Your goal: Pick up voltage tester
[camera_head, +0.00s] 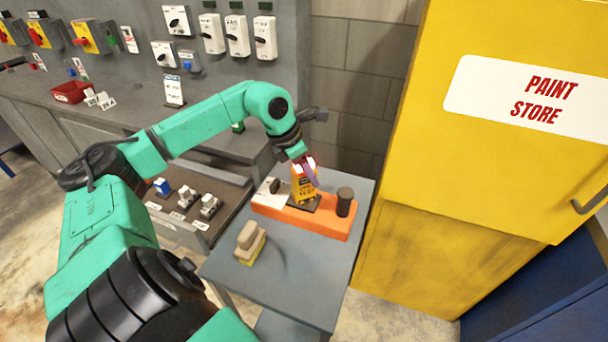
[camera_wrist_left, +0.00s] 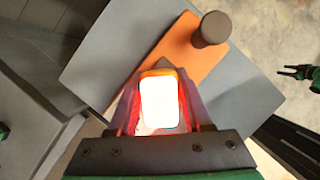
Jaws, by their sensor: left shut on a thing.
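The voltage tester (camera_head: 304,188) is an upright yellow-orange block with dark lettering and a bright glowing top. It stands at a dark pad on an orange base (camera_head: 328,222) on the small grey table; I cannot tell if it is lifted. My left gripper (camera_head: 305,168) comes down on it from above and is shut on its upper part. In the left wrist view, the tester's glowing white and red top (camera_wrist_left: 158,100) sits between the fingers. My right gripper (camera_wrist_left: 290,72) appears small at the right edge of that view, away from the table, its fingers apart.
A dark cylinder (camera_head: 345,201) stands on the orange base close to the right of the tester. A beige and yellow block (camera_head: 249,243) lies nearer on the grey table (camera_head: 300,287). The yellow paint store cabinet (camera_head: 430,190) rises at the right. Switch panels line the wall.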

